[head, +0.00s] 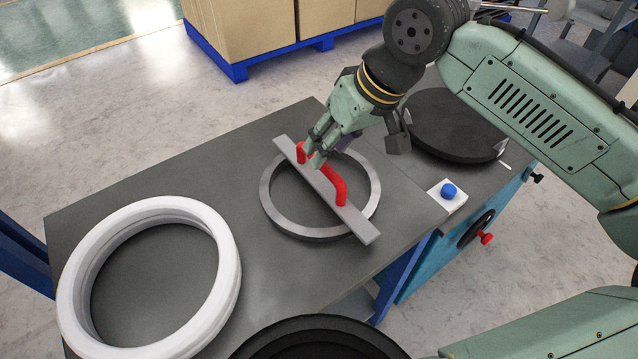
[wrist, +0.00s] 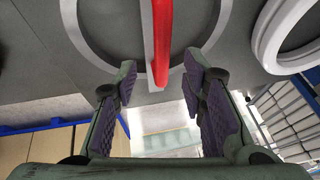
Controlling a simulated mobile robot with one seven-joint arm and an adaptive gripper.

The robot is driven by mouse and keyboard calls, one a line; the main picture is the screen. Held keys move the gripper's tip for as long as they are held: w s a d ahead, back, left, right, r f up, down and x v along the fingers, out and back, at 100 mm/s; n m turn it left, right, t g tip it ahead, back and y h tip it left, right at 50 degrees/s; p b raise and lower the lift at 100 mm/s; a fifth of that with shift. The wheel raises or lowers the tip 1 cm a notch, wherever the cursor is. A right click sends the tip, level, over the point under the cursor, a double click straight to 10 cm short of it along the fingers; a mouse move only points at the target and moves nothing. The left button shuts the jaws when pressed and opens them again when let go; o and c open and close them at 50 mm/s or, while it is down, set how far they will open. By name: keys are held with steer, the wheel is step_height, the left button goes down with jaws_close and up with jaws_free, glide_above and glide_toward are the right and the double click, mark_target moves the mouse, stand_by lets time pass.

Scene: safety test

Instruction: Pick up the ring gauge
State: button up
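The ring gauge (head: 352,217) lies flat on the dark table as a grey metal ring with a flat bar across it and a red handle (head: 338,185) on the bar. My gripper (head: 317,150) is low over the far part of the handle, pointing down. In the wrist view my gripper (wrist: 160,68) is open, with its two padded fingers apart and the red handle (wrist: 161,45) showing between them, with gaps on both sides. I cannot tell how deep the handle sits between the fingers. The fingers hide part of the handle in the head view.
White rings (head: 232,262) lie at the table's (head: 190,180) front left. A black round plate (head: 450,125) is at the right, near a blue button (head: 449,190) on a white box. A dark round object (head: 320,343) is at the bottom. Cardboard boxes (head: 240,30) stand on a blue pallet behind.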

mark_target(320, 176)
steer(key=x, duration=0.5)
steer(key=shift+s+f, duration=0.25)
steer(key=shift+f, duration=0.05)
steer(key=shift+c, duration=0.6)
jaws_close()
steer(key=shift+r, duration=0.1)
